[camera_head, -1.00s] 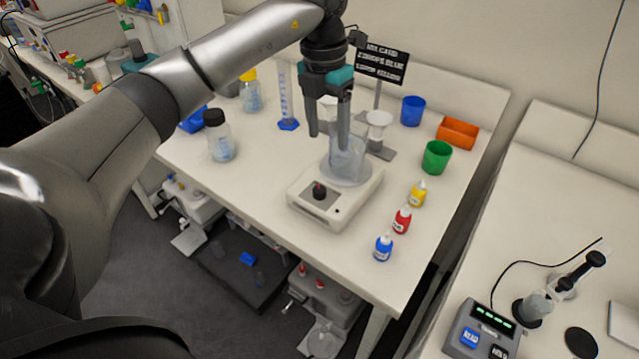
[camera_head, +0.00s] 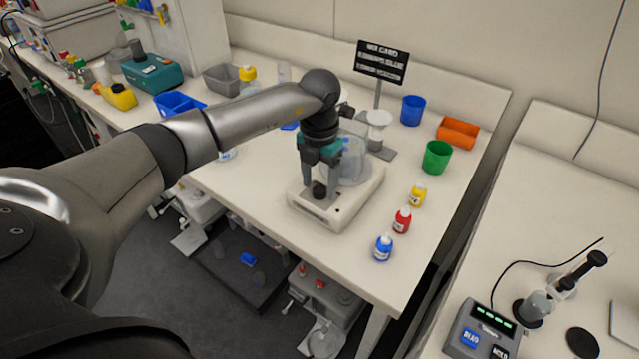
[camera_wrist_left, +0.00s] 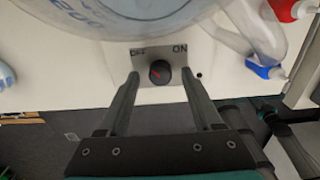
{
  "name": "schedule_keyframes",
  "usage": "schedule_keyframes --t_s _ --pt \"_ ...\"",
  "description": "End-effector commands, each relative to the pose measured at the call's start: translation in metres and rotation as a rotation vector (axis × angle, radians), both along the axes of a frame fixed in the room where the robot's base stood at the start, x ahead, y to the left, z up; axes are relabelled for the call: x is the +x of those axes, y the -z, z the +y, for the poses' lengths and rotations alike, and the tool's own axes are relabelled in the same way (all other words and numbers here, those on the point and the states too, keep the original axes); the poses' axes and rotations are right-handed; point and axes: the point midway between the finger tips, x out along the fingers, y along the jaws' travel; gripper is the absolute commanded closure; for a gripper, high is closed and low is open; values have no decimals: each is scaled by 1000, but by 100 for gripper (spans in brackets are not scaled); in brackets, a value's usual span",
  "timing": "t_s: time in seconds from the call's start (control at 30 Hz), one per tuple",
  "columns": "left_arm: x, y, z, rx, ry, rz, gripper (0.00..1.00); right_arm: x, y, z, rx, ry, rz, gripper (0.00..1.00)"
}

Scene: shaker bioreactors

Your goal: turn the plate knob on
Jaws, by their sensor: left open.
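The knob also shows dark in the head view (camera_head: 319,190), just under my fingers. My left gripper (camera_wrist_left: 162,80) is open, with one finger on each side of the knob and a gap at both sides. A clear beaker (camera_head: 352,162) stands on the plate. My right gripper is not in view.
Blue (camera_head: 384,247), red (camera_head: 402,220) and yellow (camera_head: 417,195) dropper bottles stand right of the plate. A green cup (camera_head: 437,157), a blue cup (camera_head: 413,110) and an orange container (camera_head: 458,133) are farther back. The table's front edge is close to the plate.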

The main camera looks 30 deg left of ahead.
Motion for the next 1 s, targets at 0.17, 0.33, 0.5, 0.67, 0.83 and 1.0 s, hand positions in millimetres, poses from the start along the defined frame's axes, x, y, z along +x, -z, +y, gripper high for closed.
schedule_keyframes --t_s 0.17,0.33,0.5,0.67,0.83,1.0 --pt "0 7 0 -1 1 -1 33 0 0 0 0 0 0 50" --pt "0 7 0 -1 1 -1 33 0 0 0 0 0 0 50" --pt "0 7 0 -1 0 -1 48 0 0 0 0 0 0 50" --pt "0 7 0 -1 0 -1 66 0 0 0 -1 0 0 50" --pt "0 6 0 -1 0 -1 85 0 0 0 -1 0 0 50" --pt "0 6 0 -1 0 -1 100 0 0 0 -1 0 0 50"
